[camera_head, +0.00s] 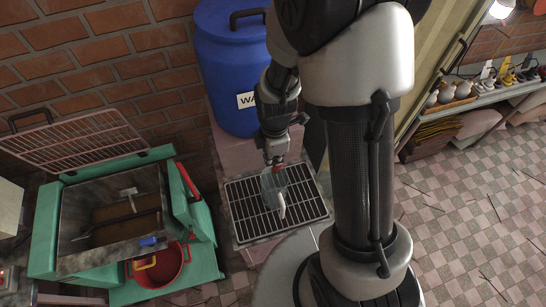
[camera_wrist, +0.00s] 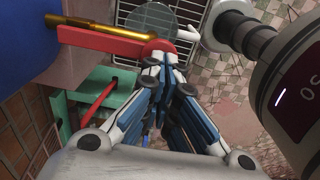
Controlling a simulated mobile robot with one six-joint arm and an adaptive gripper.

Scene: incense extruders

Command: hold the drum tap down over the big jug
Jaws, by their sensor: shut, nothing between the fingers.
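The blue drum (camera_head: 228,65) stands against the brick wall, its label partly hidden by my arm. In the wrist view its brass tap (camera_wrist: 98,28) has a long red lever (camera_wrist: 105,40) with a rounded end. My gripper (camera_wrist: 155,60) is shut and empty, fingertips at that rounded end; I cannot tell whether they press on it. In the head view my gripper (camera_head: 274,158) is just above the clear jug (camera_head: 272,184), which stands on the grate with its pale handle toward the front. The jug (camera_wrist: 150,18) also shows beyond the lever in the wrist view. Its fill is unclear.
The dark grate (camera_head: 245,212) sits on a ledge in front of the drum. Shelves with small pots (camera_head: 455,92) stand at right. The checkered floor at right is mostly clear.

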